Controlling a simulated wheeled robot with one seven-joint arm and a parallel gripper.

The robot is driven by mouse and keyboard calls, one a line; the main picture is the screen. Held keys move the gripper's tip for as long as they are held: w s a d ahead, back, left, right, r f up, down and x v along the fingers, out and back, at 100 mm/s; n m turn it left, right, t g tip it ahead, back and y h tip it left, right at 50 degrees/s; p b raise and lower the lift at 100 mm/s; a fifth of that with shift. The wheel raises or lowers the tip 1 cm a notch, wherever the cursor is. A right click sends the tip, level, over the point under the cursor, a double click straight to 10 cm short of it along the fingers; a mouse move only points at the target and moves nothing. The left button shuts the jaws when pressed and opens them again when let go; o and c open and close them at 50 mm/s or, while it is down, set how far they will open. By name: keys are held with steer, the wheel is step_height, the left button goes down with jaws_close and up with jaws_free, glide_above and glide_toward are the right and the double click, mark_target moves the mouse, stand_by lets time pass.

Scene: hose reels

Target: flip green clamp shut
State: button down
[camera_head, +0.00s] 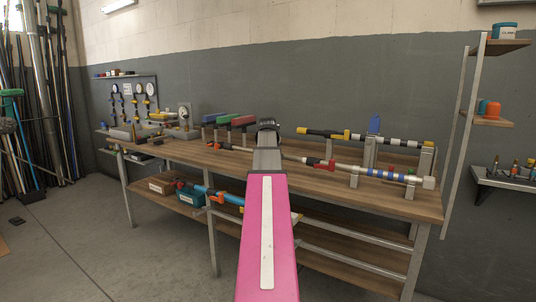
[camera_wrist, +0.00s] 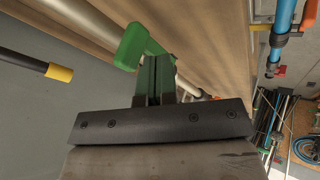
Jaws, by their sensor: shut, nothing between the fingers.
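In the wrist view, a bright green rounded piece (camera_wrist: 131,46), which looks like the green clamp's handle, lies just beyond my gripper (camera_wrist: 153,62). A green arm runs from it to the right, past my fingertips. My fingers are shut with nothing between them and are close to the green part; I cannot tell whether they touch. In the head view, my gripper (camera_head: 267,125) is over the bench's back half, and it and my arm hide what is behind them. I cannot make out the green clamp there, nor its angle.
The wooden workbench (camera_head: 395,202) carries a pipe with blue bands (camera_head: 378,172) at right and a yellow-ended pipe (camera_head: 345,134) behind it. Red and green blocks (camera_head: 222,119) stand left of my gripper. A shelf post (camera_head: 464,140) rises at right. Open floor (camera_head: 60,250) lies front left.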

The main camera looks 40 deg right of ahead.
steer(key=shift+w, duration=0.15)
steer(key=shift+w+d, duration=0.1)
steer(key=shift+w, duration=0.55)
steer(key=s+a+f+v, duration=0.1)
steer(key=v, duration=1.1)
steer(key=shift+s+a+f, duration=0.3)
